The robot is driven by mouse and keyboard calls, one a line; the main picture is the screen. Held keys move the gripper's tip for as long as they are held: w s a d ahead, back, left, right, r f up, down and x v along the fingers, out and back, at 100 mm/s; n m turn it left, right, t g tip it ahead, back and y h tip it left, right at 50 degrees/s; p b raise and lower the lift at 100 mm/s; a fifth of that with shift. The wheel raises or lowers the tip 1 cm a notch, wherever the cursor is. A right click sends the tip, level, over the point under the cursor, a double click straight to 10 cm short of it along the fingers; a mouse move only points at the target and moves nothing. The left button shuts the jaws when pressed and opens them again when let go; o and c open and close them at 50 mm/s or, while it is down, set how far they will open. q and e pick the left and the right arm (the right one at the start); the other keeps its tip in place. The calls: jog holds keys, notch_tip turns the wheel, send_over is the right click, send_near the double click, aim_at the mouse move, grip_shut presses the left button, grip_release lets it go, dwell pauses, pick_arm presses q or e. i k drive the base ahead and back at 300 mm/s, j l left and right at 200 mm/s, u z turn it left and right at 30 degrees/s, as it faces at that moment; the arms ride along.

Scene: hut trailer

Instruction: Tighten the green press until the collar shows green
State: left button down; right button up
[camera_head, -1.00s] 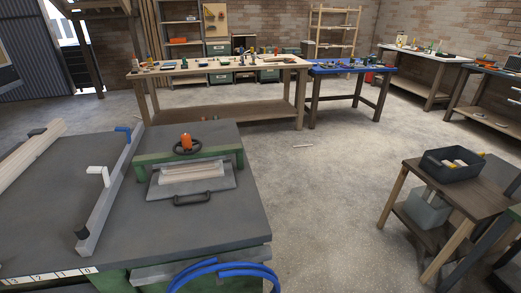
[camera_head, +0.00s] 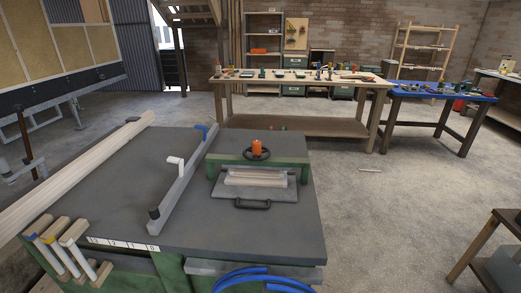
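The green press (camera_head: 292,164) stands on the right part of a dark grey worktable (camera_head: 140,165). A dark handwheel (camera_head: 263,155) with an orange collar or knob (camera_head: 257,147) sits on top of its green crossbar. Pale strips (camera_head: 257,177) lie under the crossbar on a grey plate (camera_head: 283,193), which has a black handle (camera_head: 252,204) at the front. The piece on top looks orange, and I see no green on it. Neither of my grippers shows in the view.
A grey fence (camera_head: 183,185) with a white tab crosses the worktable. Long pale boards (camera_head: 75,172) lie at the left, with several clamps (camera_head: 72,245) at the front left edge. Blue hoses (camera_head: 255,280) hang in front. Open concrete floor (camera_head: 390,210) lies to the right.

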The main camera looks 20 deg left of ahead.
aim_at(256, 147)
jog(key=i+l+u, duration=0.25)
jog(key=u, duration=0.25)
jog(key=i+l+u, duration=0.35)
jog(key=u, duration=0.15)
jog(key=i+l+u, duration=0.15)
jog(key=l+u, duration=0.3)
jog(key=i+l+u, duration=0.1)
jog(key=l+u, duration=0.4)
jog(key=l, duration=0.15)
jog(key=l+u, duration=0.5)
jog(key=k+l+u, duration=0.1)
jog(key=l+u, duration=0.4)
jog(key=k+l+u, duration=0.2)
jog(key=l+u, duration=0.25)
jog(key=l, duration=0.15)
jog(key=k+l+u, duration=0.25)
jog(key=l+u, duration=0.25)
